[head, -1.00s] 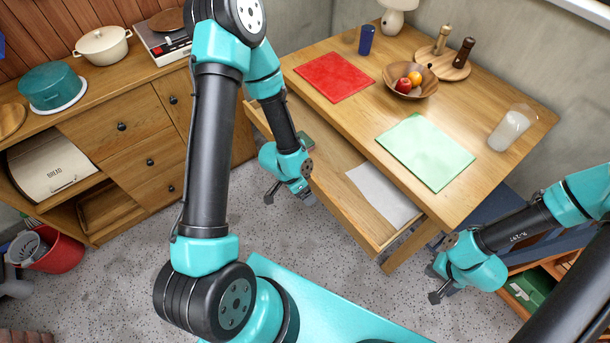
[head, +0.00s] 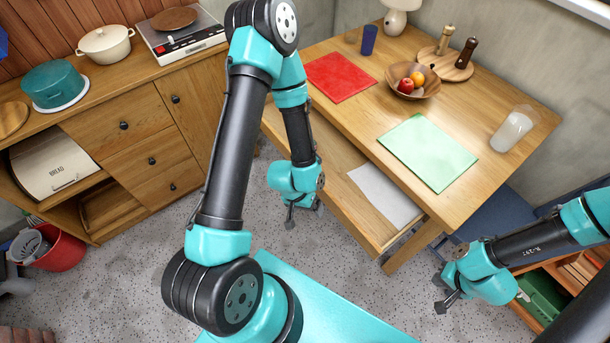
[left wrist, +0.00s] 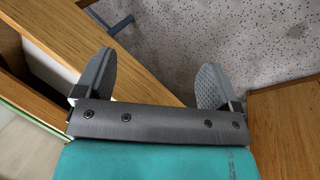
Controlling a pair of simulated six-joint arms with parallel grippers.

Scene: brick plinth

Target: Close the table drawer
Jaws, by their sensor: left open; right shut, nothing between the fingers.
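The wooden table (head: 470,100) has its long drawer standing open toward me, and the drawer front (head: 352,222) juts out below the tabletop. A white sheet (head: 385,194) lies in the drawer. My left gripper (head: 304,216) points down on the near side of the drawer front, close to its left part. Its two fingers are spread with nothing between them in the left wrist view (left wrist: 155,82). I cannot tell whether it touches the drawer. My right gripper (head: 440,294) is shut and empty, right of the drawer's near corner.
The tabletop holds a red mat (head: 339,77), a green mat (head: 428,152), a fruit bowl (head: 411,88) and a glass (head: 511,130). A blue seat (head: 490,222) is at the table's right. A wooden cabinet (head: 120,140) stands left. Speckled floor lies clear before the drawer.

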